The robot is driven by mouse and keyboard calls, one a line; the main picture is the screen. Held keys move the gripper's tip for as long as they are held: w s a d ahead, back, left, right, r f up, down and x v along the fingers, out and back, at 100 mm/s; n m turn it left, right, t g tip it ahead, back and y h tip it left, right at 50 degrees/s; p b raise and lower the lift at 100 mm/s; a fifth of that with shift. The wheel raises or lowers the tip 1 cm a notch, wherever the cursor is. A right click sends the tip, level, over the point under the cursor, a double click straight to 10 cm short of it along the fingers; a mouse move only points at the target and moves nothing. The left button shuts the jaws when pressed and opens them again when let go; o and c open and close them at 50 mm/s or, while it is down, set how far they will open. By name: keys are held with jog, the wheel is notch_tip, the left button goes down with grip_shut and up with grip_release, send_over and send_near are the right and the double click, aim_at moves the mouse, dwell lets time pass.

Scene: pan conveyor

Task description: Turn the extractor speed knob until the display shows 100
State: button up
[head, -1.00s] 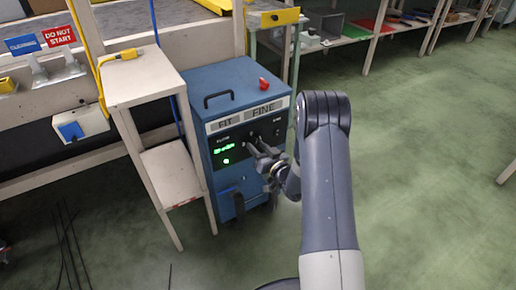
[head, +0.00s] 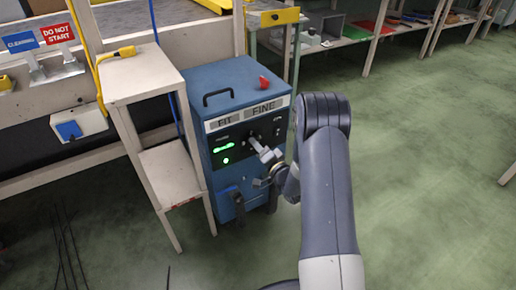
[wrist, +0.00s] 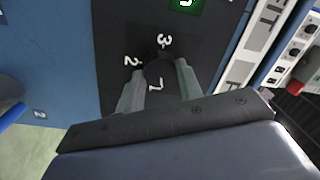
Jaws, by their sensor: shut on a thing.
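The blue extractor cabinet (head: 207,100) stands in the middle of the head view, with a dark control panel on its front. Its display (head: 223,148) glows green, but the figures are too small to read. My gripper (head: 266,152) is at the panel, right of the display. In the wrist view, the two fingers of my gripper (wrist: 160,70) are closed around the dark speed knob (wrist: 156,58), which is mostly hidden between them. The marks 1, 2 and 3 show around it. A corner of the green display (wrist: 186,3) is cut off at the top edge.
A narrow cream stand (head: 145,82) is close on the cabinet's left. A red knob (head: 264,83) and a dark handle (head: 218,95) stick up from the cabinet top.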

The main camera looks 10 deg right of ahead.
jog(key=shift+f+m, duration=0.1)
jog(key=shift+m, duration=1.9)
jog(key=o, duration=1)
jog(key=p+v, duration=0.2)
jog(key=v, duration=0.9)
jog(key=shift+a, duration=0.15)
